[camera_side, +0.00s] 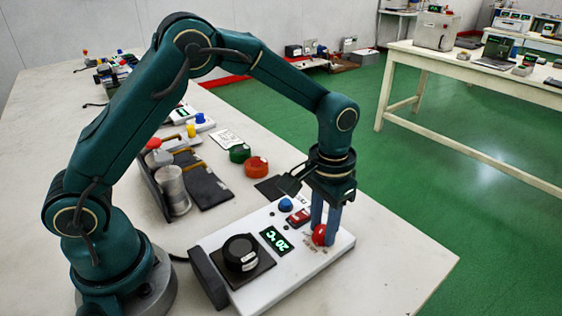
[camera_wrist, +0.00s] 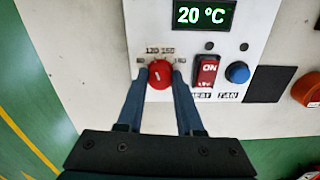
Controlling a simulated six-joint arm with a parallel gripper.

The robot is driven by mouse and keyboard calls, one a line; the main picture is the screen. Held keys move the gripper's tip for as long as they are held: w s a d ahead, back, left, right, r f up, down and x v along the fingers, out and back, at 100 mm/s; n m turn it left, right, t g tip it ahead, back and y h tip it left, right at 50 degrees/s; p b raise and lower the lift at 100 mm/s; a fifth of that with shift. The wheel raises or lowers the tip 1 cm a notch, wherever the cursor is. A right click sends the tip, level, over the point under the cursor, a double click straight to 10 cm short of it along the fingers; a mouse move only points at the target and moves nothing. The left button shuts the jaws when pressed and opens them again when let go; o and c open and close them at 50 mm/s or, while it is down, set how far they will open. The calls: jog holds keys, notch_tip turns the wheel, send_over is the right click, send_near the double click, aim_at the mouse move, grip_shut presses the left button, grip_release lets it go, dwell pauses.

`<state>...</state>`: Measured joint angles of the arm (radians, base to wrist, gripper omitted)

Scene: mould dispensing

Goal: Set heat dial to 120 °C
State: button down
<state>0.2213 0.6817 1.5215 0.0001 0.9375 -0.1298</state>
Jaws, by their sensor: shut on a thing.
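The heat dial is a round red knob (camera_wrist: 159,80) with a short white pointer mark, which stands nearly straight up in the wrist view. The labels 120 and 150 are printed above it. My gripper (camera_wrist: 161,72) is shut on the dial, with a blue-grey finger on each side. In the side view my gripper (camera_side: 325,222) reaches straight down onto the red dial (camera_side: 319,236), whose far side is hidden by the fingers. The green display (camera_wrist: 204,15) reads 20 °C and also shows in the side view (camera_side: 276,240).
On the white unit, a red ON switch (camera_wrist: 206,70) and a blue button (camera_wrist: 237,72) sit close beside the dial. A large black knob (camera_side: 240,250) stands on the unit's left part. Red (camera_side: 256,167) and green (camera_side: 239,153) round pieces lie behind. The table's right edge is near.

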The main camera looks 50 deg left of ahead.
aim_at(323, 229)
dwell(0.4)
jog(key=c, duration=0.5)
grip_release()
jog(key=shift+c, duration=0.2)
jog(key=shift+r, duration=0.15)
jog(key=shift+r, duration=2.5)
